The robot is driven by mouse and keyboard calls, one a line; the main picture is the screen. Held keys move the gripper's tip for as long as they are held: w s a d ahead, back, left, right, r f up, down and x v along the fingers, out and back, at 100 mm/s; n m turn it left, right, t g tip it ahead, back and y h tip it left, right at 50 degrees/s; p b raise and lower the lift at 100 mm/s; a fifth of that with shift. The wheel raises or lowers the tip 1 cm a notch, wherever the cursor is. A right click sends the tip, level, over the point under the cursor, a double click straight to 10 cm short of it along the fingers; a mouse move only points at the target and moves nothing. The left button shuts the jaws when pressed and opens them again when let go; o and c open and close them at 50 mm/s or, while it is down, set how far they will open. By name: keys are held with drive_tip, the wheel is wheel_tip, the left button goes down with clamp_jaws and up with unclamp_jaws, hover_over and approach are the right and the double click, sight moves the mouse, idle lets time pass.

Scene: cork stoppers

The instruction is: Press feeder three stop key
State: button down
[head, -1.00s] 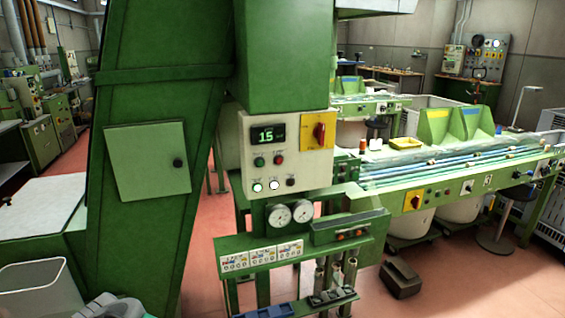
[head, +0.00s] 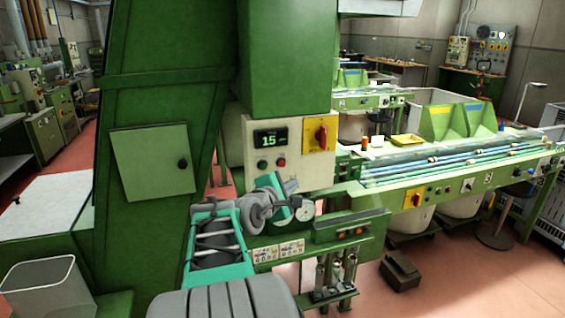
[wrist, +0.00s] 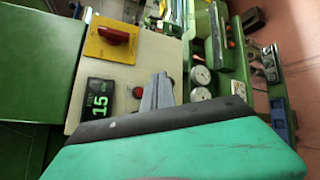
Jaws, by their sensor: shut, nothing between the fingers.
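A cream control box (head: 302,172) with a lit display reading 15 (head: 269,139) hangs on the green machine. It carries a red button (head: 281,163), a dark green button (head: 262,165) and a red rotary switch (head: 322,134) on a yellow plate. My gripper (head: 292,186) is in front of the box's lower part, hiding its lower buttons. In the wrist view my gripper (wrist: 158,88) is shut and empty. Its tips overlap the box face near the red button (wrist: 169,87); I cannot tell whether they touch. The long bench at right bears a 3 (head: 487,178) and small controls.
A green cabinet door (head: 150,175) is at left. A wire bin (head: 45,287) stands at lower left. A dark block (head: 400,271) lies on the red floor.

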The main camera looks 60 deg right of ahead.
sight(282, 164)
drive_tip(key=shift+s+d+r, duration=0.2)
drive_tip(key=shift+s, duration=0.15)
drive_tip(key=shift+w+d+p, duration=0.7)
drive_tip(key=shift+w+d, duration=2.4)
drive_tip(key=shift+w, duration=0.1)
drive_tip(key=shift+d, duration=0.1)
drive_tip(key=shift+w+d, duration=0.2)
drive_tip(key=shift+w, duration=0.05)
